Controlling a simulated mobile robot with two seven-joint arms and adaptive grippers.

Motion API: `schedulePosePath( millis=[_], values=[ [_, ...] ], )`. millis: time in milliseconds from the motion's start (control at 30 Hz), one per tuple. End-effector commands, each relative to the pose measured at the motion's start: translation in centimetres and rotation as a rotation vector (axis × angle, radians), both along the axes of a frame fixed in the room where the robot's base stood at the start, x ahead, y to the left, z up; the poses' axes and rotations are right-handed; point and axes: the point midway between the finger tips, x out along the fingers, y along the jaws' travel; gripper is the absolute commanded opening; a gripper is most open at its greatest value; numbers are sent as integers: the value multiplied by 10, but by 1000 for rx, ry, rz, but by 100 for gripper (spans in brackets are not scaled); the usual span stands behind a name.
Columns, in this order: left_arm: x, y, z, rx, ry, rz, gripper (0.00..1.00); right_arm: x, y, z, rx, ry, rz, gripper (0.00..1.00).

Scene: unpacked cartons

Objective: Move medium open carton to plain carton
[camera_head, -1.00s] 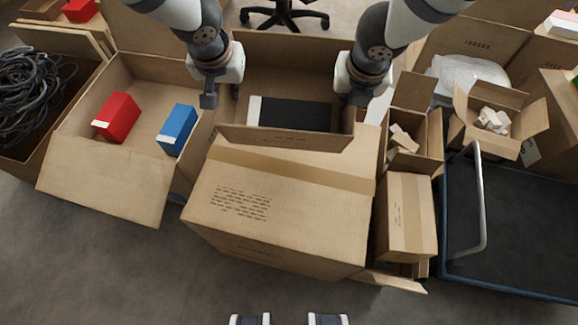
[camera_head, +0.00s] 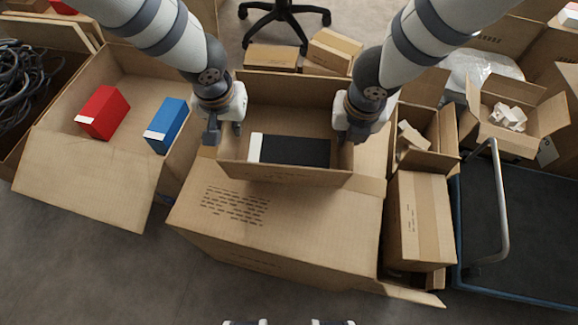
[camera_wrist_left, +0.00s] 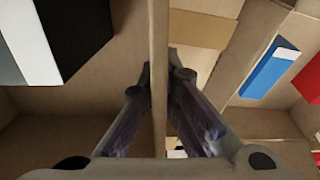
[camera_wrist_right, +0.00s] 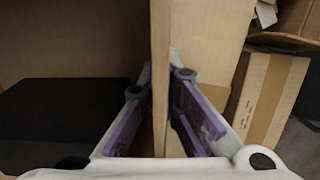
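The medium open carton (camera_head: 285,174) is upright between my arms in the head view, with a black and white box (camera_head: 300,150) inside. My left gripper (camera_head: 224,131) is shut on the open carton's left wall (camera_wrist_left: 159,70). My right gripper (camera_head: 344,131) is shut on its right wall (camera_wrist_right: 160,70). In both wrist views the wall runs between the fingers. The open carton's underside is hidden.
A wide open carton (camera_head: 90,180) at left holds a red box (camera_head: 103,112) and a blue box (camera_head: 166,125). At right are smaller cartons (camera_head: 420,220) and a cart (camera_head: 510,235) with a metal handle. Two closed cartons (camera_head: 271,58) (camera_head: 335,50) stand behind, near a chair (camera_head: 283,14).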

Motion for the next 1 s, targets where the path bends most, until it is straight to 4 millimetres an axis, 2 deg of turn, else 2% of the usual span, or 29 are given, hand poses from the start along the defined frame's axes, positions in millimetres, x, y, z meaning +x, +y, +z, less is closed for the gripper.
schedulePosePath(
  millis=[133, 233, 267, 567, 667, 900, 1000],
  values=[
    [1, -1, 2, -2, -4, 0, 0, 1, 1, 2, 3, -3, 1, 0],
    [0, -1, 2, -2, -2, 0, 22, 1, 1, 2, 3, -2, 1, 22],
    [0, -1, 2, -2, -2, 0, 25, 1, 1, 2, 2, -2, 0, 25],
    [0, 0, 3, 0, -2, 0, 25, 0, 0, 1, 1, -1, 0, 25],
    [-2, 0, 17, 0, -4, 0, 25, 0, 0, 1, 1, -1, 0, 25],
    [-15, 0, 81, -3, -6, 0, 25, 0, 0, 1, 0, -1, 0, 25],
    [-20, 0, 101, -2, -5, -1, 25, 0, 0, 1, 0, -1, 0, 25]
  ],
)
